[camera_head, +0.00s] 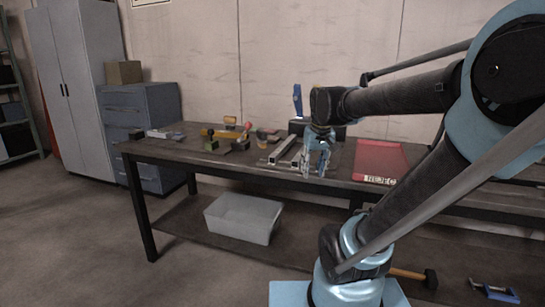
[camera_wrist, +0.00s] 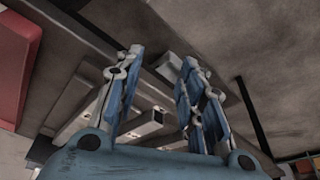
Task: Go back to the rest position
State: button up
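My gripper (camera_head: 316,170) hangs fingers-down over the front part of the workbench (camera_head: 232,168), between the metal rails and the red tray. In the wrist view my gripper (camera_wrist: 163,60) has its blue and grey fingers spread apart, with nothing held between them. My arm reaches in from the right and is bent, not folded in. The metal rails (camera_head: 285,150) lie just left of my fingers in the head view. Whether the fingertips touch the bench top cannot be told.
The red tray (camera_head: 380,160), with a label starting "REJEC", is right of my gripper. Tools and small parts lie to its left. A blue upright object (camera_head: 297,100) stands behind. A grey bin (camera_head: 243,219) sits on the lower shelf. A blue cabinet (camera_head: 142,125) stands left.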

jog(key=s+d+f+m, duration=0.1)
jog(key=s+d+f, duration=0.1)
jog(key=s+f, duration=0.4)
jog(key=s+d+f+m+g, duration=0.1)
jog(key=s+d+f, duration=0.2)
jog(key=s+f, duration=0.4)
jog(key=shift+s+h, duration=0.3)
jog(key=shift+s, duration=0.25)
jog(key=shift+d, duration=0.1)
jog(key=shift+w+f, duration=0.25)
jog(key=shift+w, duration=0.3)
jog(key=shift+s, duration=0.15)
